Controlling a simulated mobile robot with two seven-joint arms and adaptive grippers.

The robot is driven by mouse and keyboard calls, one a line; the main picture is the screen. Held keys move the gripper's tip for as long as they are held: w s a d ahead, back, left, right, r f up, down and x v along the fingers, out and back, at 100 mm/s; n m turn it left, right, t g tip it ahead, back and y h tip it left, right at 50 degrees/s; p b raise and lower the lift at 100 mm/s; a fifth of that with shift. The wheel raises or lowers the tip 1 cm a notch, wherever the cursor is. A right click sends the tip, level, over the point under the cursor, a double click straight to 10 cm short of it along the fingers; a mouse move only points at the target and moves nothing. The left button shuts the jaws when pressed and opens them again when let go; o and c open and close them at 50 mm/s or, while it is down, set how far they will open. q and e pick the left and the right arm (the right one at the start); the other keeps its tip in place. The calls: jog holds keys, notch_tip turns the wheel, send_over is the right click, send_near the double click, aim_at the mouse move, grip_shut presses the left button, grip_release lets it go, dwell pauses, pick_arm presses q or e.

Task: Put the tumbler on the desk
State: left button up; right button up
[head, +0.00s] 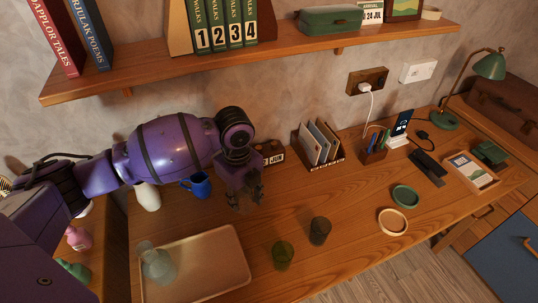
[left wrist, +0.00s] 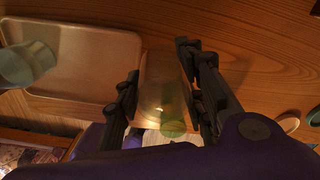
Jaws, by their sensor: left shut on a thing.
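My left gripper (head: 245,195) points down over the wooden desk, right of and behind the tray (head: 215,255). In the left wrist view, the gripper (left wrist: 160,90) is shut on a clear, faintly tinted tumbler (left wrist: 160,75) between its fingers. In the head view the tumbler is hard to make out against the fingers and the wood. I cannot tell whether its base touches the desk (head: 345,268). My right gripper is not in view.
A pale clear glass (head: 157,264) is on the tray. A blue mug (head: 198,185) is behind the arm. A shelf (head: 280,50) hangs above.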

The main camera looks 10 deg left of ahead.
pick_arm(q)
jog(key=w+f, duration=0.2)
jog(key=w, duration=0.1)
jog(key=w+f+b, duration=0.1)
jog(key=w+f, duration=0.4)
jog(key=w, duration=0.1)
jog(key=shift+f, duration=1.9)
jog(key=shift+b, duration=0.3)
jog(key=shift+f, duration=0.2)
jog(key=o, duration=1.2)
jog(key=shift+r, duration=0.1)
notch_tip(320, 180, up, 12)
jog(key=shift+r+p, duration=0.15)
jog(key=shift+p, duration=0.25)
